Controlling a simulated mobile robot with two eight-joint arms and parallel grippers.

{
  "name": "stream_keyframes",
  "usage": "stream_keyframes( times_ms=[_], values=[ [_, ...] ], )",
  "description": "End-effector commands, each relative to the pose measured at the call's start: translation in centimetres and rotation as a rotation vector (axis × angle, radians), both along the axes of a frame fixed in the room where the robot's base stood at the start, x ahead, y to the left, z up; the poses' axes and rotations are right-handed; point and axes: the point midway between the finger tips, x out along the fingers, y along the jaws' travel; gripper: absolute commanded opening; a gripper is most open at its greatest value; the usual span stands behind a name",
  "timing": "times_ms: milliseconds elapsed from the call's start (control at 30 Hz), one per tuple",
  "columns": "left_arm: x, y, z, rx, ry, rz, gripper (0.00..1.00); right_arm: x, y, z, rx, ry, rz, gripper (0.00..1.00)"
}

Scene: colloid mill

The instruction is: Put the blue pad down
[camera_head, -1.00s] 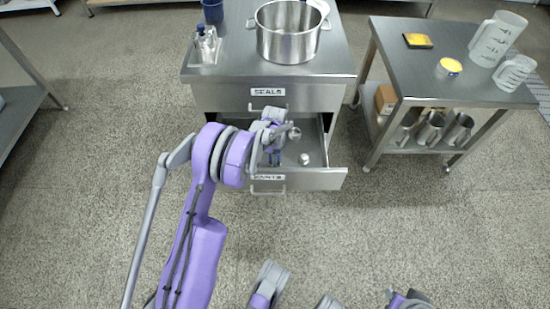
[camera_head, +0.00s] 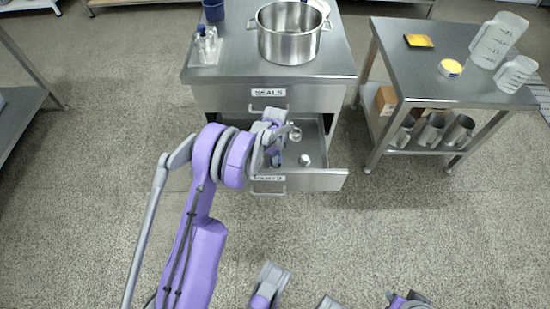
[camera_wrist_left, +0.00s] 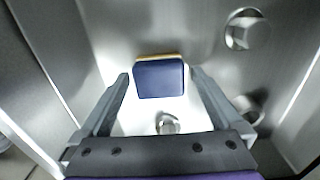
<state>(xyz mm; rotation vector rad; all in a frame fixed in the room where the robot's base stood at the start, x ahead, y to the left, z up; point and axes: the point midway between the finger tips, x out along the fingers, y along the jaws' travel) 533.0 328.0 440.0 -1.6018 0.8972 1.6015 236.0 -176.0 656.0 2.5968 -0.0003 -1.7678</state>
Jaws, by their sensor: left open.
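The blue pad (camera_wrist_left: 159,79), with a yellow edge along its far side, shows in the left wrist view between the fingertips of my left gripper (camera_wrist_left: 160,76). The jaws stand apart, with a gap on both sides of the pad. The gripper is inside the open lower drawer (camera_head: 325,178) of the steel cabinet. The pad seems to lie on the drawer floor, though I cannot tell its exact contact. In the head view my left arm's wrist hides most of the pad.
Small round metal parts (camera_wrist_left: 246,30) lie in the drawer to the right of the gripper. The drawer walls stand close on both sides. A large pot (camera_head: 289,32) stands on the cabinet top. A side table (camera_head: 430,70) holds jugs and a yellow pad (camera_head: 419,41).

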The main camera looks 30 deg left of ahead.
Motion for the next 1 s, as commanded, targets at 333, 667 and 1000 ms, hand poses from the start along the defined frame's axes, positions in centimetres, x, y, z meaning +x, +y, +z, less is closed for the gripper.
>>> stream_keyframes(
  times_ms=[333, 667, 1000],
  values=[
    [-0.1, 0.0, 7.6, 0.000, 0.000, 0.000, 1.00, -0.3, 0.0, 2.0, 0.000, -0.004, 0.000, 0.26],
    [-0.2, -0.2, 11.5, 0.001, -0.003, 0.008, 1.00, -0.4, 0.0, 2.8, 0.000, -0.007, 0.000, 0.26],
    [-6.4, -6.0, 20.5, 0.004, -0.104, 0.278, 1.00, -0.4, 0.0, 2.8, 0.000, -0.006, 0.000, 0.26]
  ],
)
